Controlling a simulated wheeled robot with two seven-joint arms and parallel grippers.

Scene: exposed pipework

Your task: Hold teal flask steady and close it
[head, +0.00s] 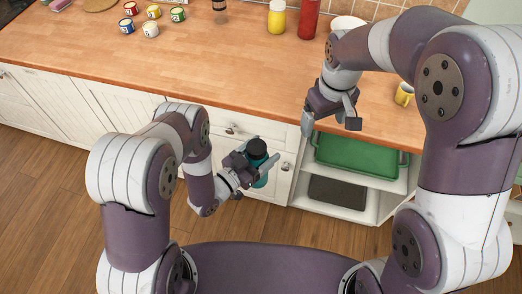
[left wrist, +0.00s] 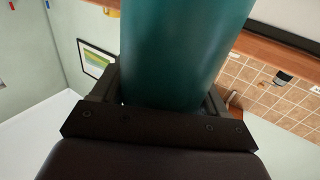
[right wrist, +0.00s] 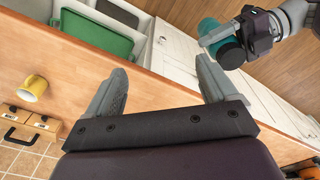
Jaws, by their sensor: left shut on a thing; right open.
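The teal flask (head: 262,178) is held in front of the cabinet doors, off the counter. Its black cap (head: 257,149) sits on its top end; I cannot tell if it is tight. My left gripper (head: 258,168) is shut around the flask body. The flask (left wrist: 185,50) fills the middle of the left wrist view, between the jaws. The right wrist view shows the flask (right wrist: 210,30) and the dark cap (right wrist: 230,54) at upper right. My right gripper (head: 331,120) is open and empty, at the counter's front edge, up and right of the flask, apart from it.
The wooden counter (head: 185,60) runs behind, with several small paint cans (head: 150,29), a yellow bottle (head: 276,17), a red bottle (head: 309,18) and a yellow mug (head: 403,94). Below it, an open shelf holds a green tray (head: 355,155) and a dark board (head: 337,192).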

